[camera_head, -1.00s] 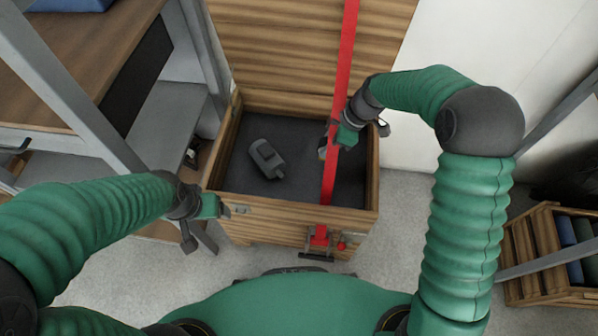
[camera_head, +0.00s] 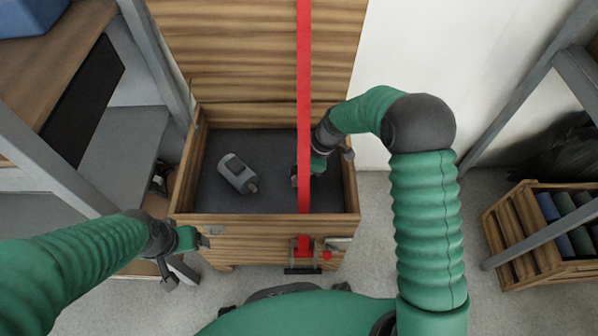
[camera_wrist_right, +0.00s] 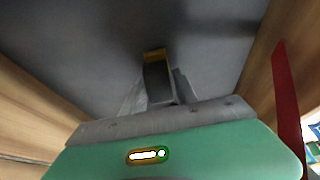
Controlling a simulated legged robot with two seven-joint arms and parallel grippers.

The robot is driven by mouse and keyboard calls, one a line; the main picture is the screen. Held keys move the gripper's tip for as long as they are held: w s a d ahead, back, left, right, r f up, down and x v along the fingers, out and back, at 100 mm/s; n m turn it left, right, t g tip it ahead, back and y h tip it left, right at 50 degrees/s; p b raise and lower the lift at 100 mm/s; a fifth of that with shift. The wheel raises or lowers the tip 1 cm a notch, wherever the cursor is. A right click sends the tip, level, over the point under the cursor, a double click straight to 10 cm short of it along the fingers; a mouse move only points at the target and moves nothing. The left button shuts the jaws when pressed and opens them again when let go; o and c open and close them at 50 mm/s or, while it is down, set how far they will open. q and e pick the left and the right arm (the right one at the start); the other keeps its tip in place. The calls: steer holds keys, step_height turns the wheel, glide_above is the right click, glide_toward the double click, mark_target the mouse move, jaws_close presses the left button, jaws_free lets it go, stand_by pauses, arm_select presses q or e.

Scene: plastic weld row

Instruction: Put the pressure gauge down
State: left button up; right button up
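A grey device with a dark rectangular face and a short stub, which looks like the pressure gauge (camera_head: 238,174), lies on the dark floor of the open wooden crate (camera_head: 265,228), left of centre. My right gripper (camera_head: 296,177) reaches down inside the crate, to the right of the device and apart from it, partly behind the red strap. In the right wrist view its fingers (camera_wrist_right: 157,80) look close together over the dark floor; whether anything is between them is unclear. My left gripper (camera_head: 177,262) is outside the crate's front left corner, apart from the device.
A red strap (camera_head: 304,90) runs down across the raised lid and the crate opening to a red clasp (camera_head: 303,246) at the front. A wooden bench (camera_head: 50,70) stands left. A slatted crate with rolls (camera_head: 515,225) stands right. Bare crate floor surrounds the device.

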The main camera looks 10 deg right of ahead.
steer(key=shift+o, duration=1.1)
steer(key=shift+r, duration=0.25)
steer(key=w+p+v, duration=0.1)
steer(key=p+v, duration=0.4)
steer(key=v, duration=0.7)
steer(key=s+d+r+m+h, duration=0.1)
steer(key=s+m, duration=0.4)
steer(key=s, duration=0.1)
steer(key=s+d+r+m+t+h, duration=0.1)
steer(key=s+m+h, duration=0.1)
steer(key=s+m, duration=0.3)
steer(key=s+d+m+h, duration=0.1)
steer(key=s+m, duration=0.3)
steer(key=s, duration=0.4)
steer(key=shift+d+r+m+t+h, duration=0.3)
steer(key=shift+d+r+m+t, duration=0.05)
steer(key=shift+r+m+t, duration=0.05)
steer(key=shift+s+d+f+m, duration=0.1)
steer(key=shift+s+d+m, duration=0.05)
steer(key=shift+s+m, duration=0.35)
